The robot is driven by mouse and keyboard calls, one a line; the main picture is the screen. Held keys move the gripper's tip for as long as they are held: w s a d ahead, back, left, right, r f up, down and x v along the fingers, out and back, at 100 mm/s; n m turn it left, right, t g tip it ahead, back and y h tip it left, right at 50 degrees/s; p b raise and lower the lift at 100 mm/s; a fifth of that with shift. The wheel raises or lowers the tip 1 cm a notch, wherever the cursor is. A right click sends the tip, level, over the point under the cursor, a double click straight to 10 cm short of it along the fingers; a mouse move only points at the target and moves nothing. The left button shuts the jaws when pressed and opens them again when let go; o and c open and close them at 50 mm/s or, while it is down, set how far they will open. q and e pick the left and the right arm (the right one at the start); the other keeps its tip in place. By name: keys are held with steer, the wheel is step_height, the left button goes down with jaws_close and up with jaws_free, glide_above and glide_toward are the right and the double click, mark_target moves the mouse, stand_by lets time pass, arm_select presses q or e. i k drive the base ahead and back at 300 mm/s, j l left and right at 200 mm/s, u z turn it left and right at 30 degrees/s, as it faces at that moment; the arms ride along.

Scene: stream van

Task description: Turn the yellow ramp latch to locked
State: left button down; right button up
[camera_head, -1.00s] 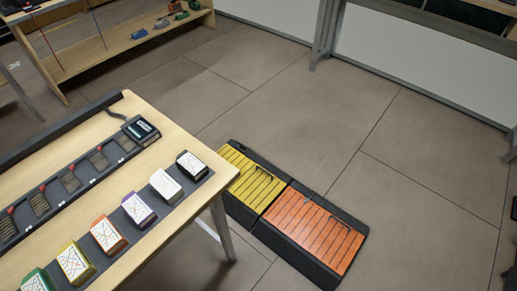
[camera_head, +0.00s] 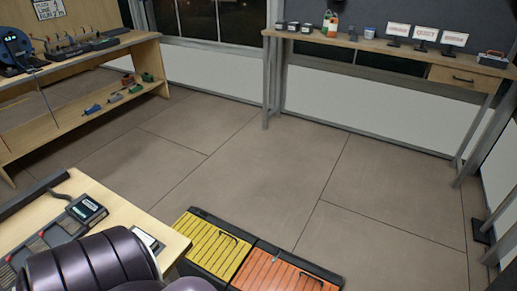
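A ramp panel with yellow slats (camera_head: 213,251) in a black frame lies on the floor at the bottom middle. A dark curved handle-like part (camera_head: 230,237) shows at its upper right; I cannot tell whether it is the latch or how it is set. A panel with orange slats (camera_head: 282,272) joins it on the right, cut off by the bottom edge. A dark rounded link of my arm fills the bottom left. Neither of my grippers is in view.
A wooden table (camera_head: 120,208) with a black device (camera_head: 87,209) stands left of the ramp. A wooden shelf unit (camera_head: 120,50) is at the back left. A workbench (camera_head: 400,58) with small screens stands at the back right. The floor between is clear.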

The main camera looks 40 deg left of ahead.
mark_target(204, 214)
steer(key=i+l+z, duration=0.35)
steer(key=z, duration=0.15)
steer(key=i+l+z, duration=0.25)
steer(key=i+z, duration=0.2)
steer(key=i+u, duration=0.7)
steer(key=i+l+u, duration=0.15)
steer(key=u, duration=0.2)
steer(key=i+j+u, duration=0.1)
steer(key=i+u, duration=0.25)
steer(key=i, duration=0.55)
steer(key=i+l+u, duration=0.15)
steer(key=i+u, duration=0.2)
steer(key=i, duration=0.6)
steer(key=i+j+u, duration=0.15)
steer(key=i+u, duration=1.05)
steer(key=i+l+u, duration=0.4)
steer(key=i+j+u, duration=0.2)
steer(key=u, duration=0.3)
steer(key=i+u, duration=0.3)
steer(key=u, duration=0.2)
steer(key=i+u, duration=0.3)
steer(key=u, duration=0.15)
steer(key=i+l+u, duration=0.1)
steer(key=i+u, duration=0.15)
steer(key=u, duration=0.25)
steer(key=i+j+u, duration=0.15)
steer(key=u, duration=0.25)
steer(key=i+u, duration=0.75)
steer(key=k, duration=0.1)
